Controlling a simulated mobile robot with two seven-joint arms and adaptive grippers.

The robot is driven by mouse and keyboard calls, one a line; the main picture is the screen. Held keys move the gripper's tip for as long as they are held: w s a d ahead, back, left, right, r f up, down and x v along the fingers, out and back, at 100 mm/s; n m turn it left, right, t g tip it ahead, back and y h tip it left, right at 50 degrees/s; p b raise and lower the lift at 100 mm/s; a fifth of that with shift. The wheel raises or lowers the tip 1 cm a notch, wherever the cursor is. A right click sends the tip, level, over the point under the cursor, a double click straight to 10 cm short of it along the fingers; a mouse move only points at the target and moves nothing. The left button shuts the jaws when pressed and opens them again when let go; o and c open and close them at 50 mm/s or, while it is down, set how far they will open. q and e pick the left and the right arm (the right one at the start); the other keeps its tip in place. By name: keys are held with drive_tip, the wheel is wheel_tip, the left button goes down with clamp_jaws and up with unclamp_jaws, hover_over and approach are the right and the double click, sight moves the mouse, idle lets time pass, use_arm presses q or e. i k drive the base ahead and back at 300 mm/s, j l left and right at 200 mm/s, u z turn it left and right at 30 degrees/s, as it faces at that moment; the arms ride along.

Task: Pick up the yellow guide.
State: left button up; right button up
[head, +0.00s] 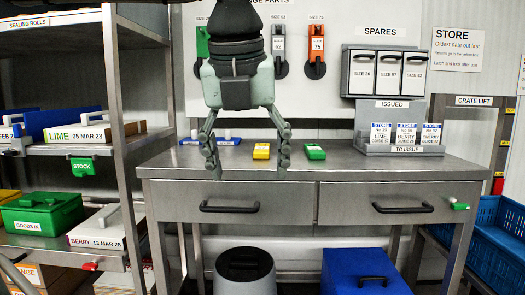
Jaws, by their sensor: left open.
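The yellow guide (261,152) is a small block with a pale label on its face, lying on the steel bench top (385,168). My left gripper (248,171) comes down from the top of the head view, pointing down with its fingers spread wide and nothing between them. In the picture the guide shows between the fingers, nearer the right one; I cannot tell how far behind them it is. I see no contact. My right gripper is not in the head view.
A green block (314,152) lies just right of the yellow guide. A blue strip with pegs (225,141) lies to the left, partly behind my left finger. A grey card rack (400,149) stands on the right of the bench. The bench front is clear.

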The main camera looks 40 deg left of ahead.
sight(261, 151)
drive_tip(key=i+j, duration=0.65)
drive_tip(key=j, duration=0.15)
drive_tip(key=i+j, duration=0.65)
drive_tip(key=j, duration=0.2)
